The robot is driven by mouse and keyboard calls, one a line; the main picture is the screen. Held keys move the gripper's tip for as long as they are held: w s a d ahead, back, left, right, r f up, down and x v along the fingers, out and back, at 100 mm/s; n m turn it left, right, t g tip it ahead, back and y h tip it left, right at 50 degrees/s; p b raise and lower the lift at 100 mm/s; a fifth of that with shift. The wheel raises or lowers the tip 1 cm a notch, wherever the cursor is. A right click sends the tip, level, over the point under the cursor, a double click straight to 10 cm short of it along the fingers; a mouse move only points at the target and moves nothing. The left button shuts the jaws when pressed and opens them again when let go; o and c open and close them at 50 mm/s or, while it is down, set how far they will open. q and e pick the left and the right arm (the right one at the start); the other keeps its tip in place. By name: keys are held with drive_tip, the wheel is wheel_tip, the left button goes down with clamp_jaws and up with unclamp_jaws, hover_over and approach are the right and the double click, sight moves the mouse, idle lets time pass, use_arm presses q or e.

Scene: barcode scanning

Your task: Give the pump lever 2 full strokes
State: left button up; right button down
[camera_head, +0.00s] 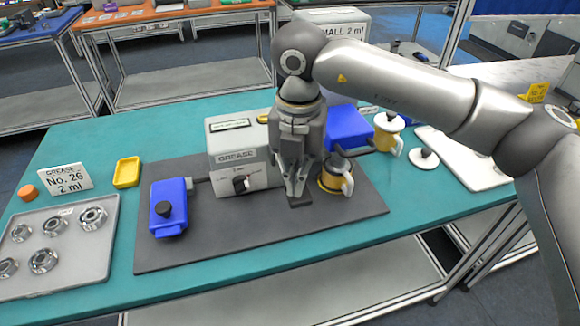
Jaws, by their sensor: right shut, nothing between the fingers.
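A grey box marked GREASE (228,143) stands on the dark mat, with a black knob (240,185) on its front. My right gripper (296,190) points down just right of this box, shut and empty. Its fingertips are close above a small dark flat piece (300,201), which may be the pump lever's end; I cannot tell whether they touch. The rest of any lever is hidden behind my gripper. A blue block with a black knob (168,220) sits left of the box. My left gripper is out of view.
A yellow-banded cup (336,175) stands just right of my gripper. A tray (70,262) of metal bearings lies at left. The mat's front (250,235) is clear.

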drive_tip(key=shift+f+b, duration=0.45)
drive_tip(key=shift+f, duration=0.45)
drive_tip(key=shift+w+r+p, duration=0.15)
drive_tip(key=shift+r+p, duration=2.05)
drive_tip(key=shift+r, duration=2.1)
wheel_tip(320, 180, up, 4)
drive_tip(key=shift+p, duration=0.95)
